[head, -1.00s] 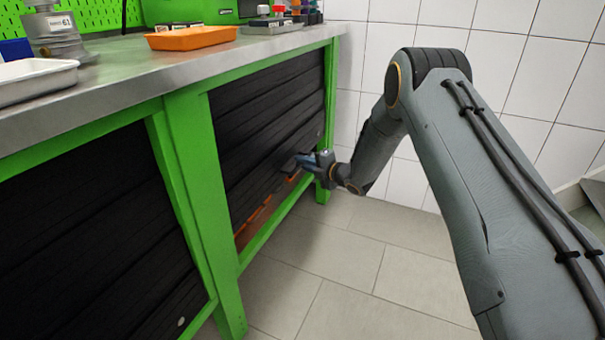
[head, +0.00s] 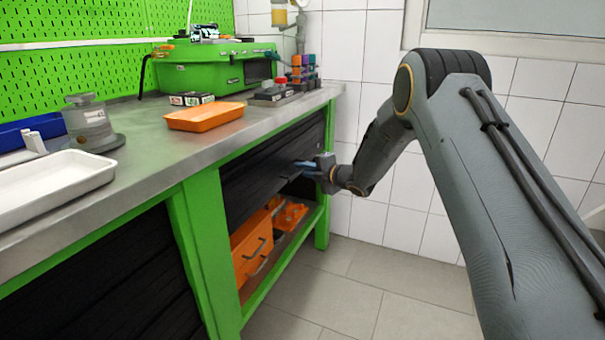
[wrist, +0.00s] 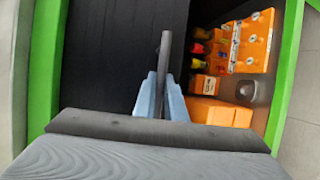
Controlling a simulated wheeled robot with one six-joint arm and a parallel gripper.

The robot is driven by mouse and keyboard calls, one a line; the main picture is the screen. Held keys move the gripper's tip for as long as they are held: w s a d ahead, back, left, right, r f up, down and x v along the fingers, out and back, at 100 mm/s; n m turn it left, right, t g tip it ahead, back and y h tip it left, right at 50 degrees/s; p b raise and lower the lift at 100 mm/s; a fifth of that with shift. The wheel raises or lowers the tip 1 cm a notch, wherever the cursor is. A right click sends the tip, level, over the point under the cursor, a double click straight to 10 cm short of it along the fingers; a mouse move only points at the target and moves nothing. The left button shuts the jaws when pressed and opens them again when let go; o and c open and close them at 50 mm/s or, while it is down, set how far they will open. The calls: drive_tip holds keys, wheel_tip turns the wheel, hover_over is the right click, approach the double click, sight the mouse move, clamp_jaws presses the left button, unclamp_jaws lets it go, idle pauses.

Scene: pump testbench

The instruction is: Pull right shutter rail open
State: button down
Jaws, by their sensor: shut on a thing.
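The right black slatted shutter (head: 262,165) covers the upper part of the right bay of the green-framed bench. The lower part of that bay is open. My gripper (head: 307,167) is at the lower part of the shutter, near its right side. In the wrist view, the blue-grey fingers of my gripper (wrist: 161,98) are shut on the dark shutter rail (wrist: 166,55), one finger on each side of it. The black shutter face (wrist: 115,60) fills the left of that view. The left shutter (head: 110,285) covers its bay.
An orange toolbox (head: 251,248) and other orange items (head: 290,214) lie inside the right bay. Green bench posts (head: 205,245) frame it. A white tray (head: 50,185) and an orange tray (head: 205,117) sit on the bench top. The floor in front is clear.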

drive_tip(key=c, duration=2.1)
unclamp_jaws()
drive_tip(key=p+v, duration=0.1)
drive_tip(key=v, duration=0.6)
drive_tip(key=shift+s+d, duration=0.25)
drive_tip(key=shift+d, duration=0.05)
drive_tip(key=shift+r, duration=0.1)
